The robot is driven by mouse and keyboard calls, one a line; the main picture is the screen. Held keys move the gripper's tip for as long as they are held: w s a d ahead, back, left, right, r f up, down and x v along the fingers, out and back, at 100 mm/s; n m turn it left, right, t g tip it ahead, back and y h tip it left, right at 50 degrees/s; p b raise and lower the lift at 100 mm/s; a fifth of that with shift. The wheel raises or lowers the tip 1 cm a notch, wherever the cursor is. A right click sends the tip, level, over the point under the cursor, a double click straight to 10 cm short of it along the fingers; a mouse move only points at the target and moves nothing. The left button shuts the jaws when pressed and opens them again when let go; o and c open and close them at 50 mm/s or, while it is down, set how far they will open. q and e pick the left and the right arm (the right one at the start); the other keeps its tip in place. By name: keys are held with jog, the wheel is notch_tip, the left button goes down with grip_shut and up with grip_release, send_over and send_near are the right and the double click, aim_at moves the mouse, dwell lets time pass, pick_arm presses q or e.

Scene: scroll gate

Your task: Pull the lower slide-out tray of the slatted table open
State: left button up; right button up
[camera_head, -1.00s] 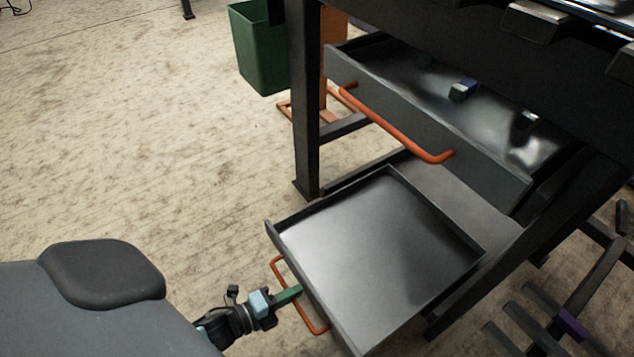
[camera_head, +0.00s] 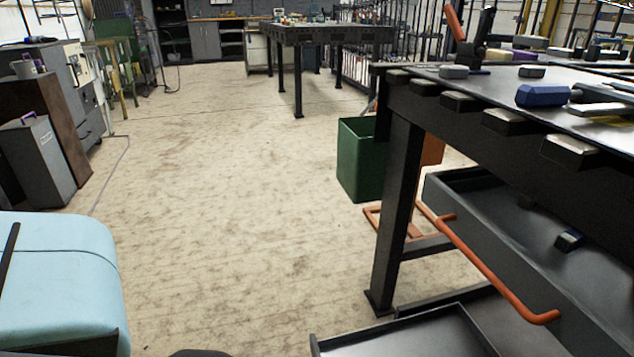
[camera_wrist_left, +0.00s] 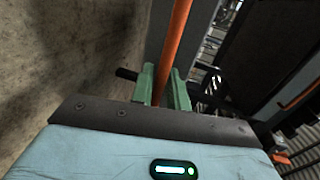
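The lower slide-out tray (camera_head: 415,338) shows only in part at the bottom edge of the head view, standing out from under the slatted table (camera_head: 398,205). Its inside is dark metal, and its front and handle are cut off there. In the left wrist view an orange handle bar (camera_wrist_left: 180,25) runs between the green fingers of my left gripper (camera_wrist_left: 164,82). The fingers lie close on both sides of the bar. My left gripper is outside the head view, and my right gripper shows in neither view.
The upper tray (camera_head: 500,235) with its orange handle (camera_head: 490,270) hangs above the lower one. A green bin (camera_head: 362,160) stands behind the table leg. Grey cabinets (camera_head: 45,150) stand at far left. The floor (camera_head: 230,220) between is clear.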

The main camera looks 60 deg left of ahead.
pick_arm(q)
jog(key=shift+s, duration=0.1)
jog(key=p+v, duration=0.2)
jog(key=v, duration=0.5)
jog(key=shift+s+a, duration=0.15)
jog(key=shift+s, duration=0.15)
dwell(0.3)
